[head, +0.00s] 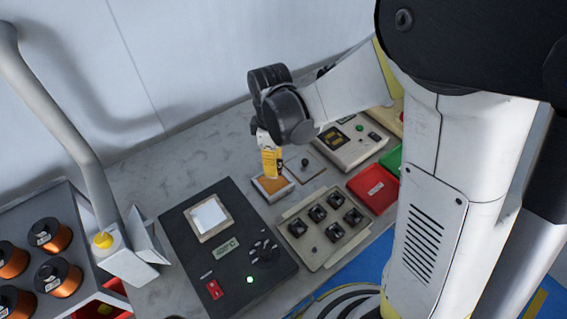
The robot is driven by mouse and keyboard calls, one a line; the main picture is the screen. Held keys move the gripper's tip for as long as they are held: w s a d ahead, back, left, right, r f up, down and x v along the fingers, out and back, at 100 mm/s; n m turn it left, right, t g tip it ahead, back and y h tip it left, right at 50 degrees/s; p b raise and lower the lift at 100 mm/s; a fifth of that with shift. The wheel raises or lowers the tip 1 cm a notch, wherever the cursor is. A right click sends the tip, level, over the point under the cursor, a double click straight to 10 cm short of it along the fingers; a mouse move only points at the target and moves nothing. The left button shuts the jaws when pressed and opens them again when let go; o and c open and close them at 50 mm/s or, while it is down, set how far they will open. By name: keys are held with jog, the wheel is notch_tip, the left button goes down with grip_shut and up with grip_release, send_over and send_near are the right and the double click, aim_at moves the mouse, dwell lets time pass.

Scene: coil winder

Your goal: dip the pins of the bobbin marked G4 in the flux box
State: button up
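My gripper (272,174) points down, its yellow fingers right over a small box with amber content, which looks like the flux box (285,194). The fingertips are at or just above the amber surface; I cannot tell whether they touch it. The fingers look close together, but the view is too small to show whether they hold a bobbin. A beige tray (322,258) to the right of the box holds several black bobbins (335,231). Their marks are too small to read, so I cannot tell which one is G4.
A black unit (229,278) with a bright square pot (208,217), red switch and green light stands left of the tray. A red bin (374,187), a green bin (392,160) and a meter-like box (350,141) are at the right. Copper spools (51,236) stand far left.

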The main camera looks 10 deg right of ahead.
aim_at(271, 182)
jog(key=shift+w+a+f, duration=0.2)
jog(key=shift+a, duration=0.2)
jog(key=shift+s+f+b, duration=0.1)
jog(key=shift+f+b, duration=0.75)
jog(key=shift+f, duration=0.05)
jog(key=shift+f+b, duration=0.8)
jog(key=shift+f, duration=0.35)
jog(key=shift+f+b, duration=0.65)
jog(key=shift+f, duration=0.15)
jog(key=shift+r, duration=0.1)
jog(key=shift+r+p, duration=2.1)
jog(key=shift+r, duration=0.65)
